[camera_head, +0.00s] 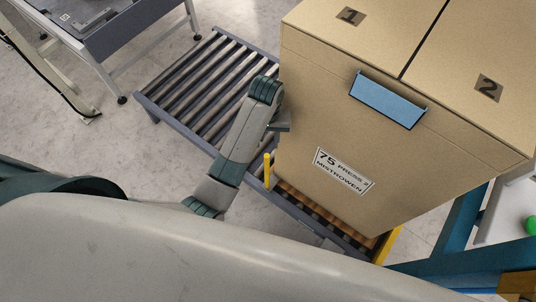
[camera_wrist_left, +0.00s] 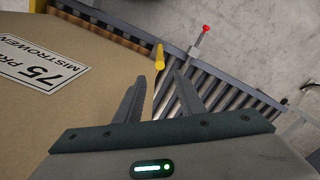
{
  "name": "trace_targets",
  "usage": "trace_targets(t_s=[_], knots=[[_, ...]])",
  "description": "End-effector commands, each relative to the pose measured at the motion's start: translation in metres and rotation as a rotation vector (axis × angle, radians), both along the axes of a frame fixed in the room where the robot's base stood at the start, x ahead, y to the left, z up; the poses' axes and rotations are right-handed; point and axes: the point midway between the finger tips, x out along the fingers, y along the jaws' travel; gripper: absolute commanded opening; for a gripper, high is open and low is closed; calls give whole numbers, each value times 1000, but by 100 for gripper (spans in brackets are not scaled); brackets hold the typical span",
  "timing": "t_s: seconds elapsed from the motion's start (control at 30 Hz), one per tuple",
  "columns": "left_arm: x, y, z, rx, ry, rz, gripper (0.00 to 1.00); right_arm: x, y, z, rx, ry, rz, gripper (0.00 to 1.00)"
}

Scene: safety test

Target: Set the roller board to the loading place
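A grey roller conveyor (camera_head: 185,85) runs diagonally beneath my left arm. Its rollers also show in the left wrist view (camera_wrist_left: 215,90). A large cardboard box (camera_head: 325,130) labelled "75 PRESS" and "MISTROWEN" stands at its right part, above a brown slatted base (camera_head: 325,212). I cannot tell which part is the roller board. My left gripper (camera_head: 284,126) is beside the box's left side. In the left wrist view its two fingers (camera_wrist_left: 158,88) are apart with nothing between them, and the box fills the left. Contact with the box is unclear. My right gripper is not in view.
A short yellow post (camera_head: 267,170) stands by the box's lower left corner. A red-knobbed rod (camera_wrist_left: 205,29) rises at the conveyor edge. A blue frame (camera_head: 465,215) is at right. A grey table (camera_head: 105,25) stands upper left. Floor (camera_head: 85,150) between is clear.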

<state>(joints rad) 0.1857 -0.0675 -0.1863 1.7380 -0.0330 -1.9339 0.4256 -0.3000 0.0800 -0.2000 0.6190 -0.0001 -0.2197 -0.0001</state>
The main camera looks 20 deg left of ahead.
Motion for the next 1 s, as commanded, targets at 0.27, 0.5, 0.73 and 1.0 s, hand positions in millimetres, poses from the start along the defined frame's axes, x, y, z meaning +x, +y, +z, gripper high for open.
trace_targets(t_s=[0.27, 0.5, 0.73, 1.0], knots=[[0, 0, -1, 0, 0, -1, 36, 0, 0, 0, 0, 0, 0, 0], [0, 0, -12, 1, 1, -1, 36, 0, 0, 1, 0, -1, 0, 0], [-1, 1, -42, 1, 3, -1, 36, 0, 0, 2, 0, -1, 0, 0], [-2, 0, -91, 0, 3, -1, 36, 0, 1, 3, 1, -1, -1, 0]])
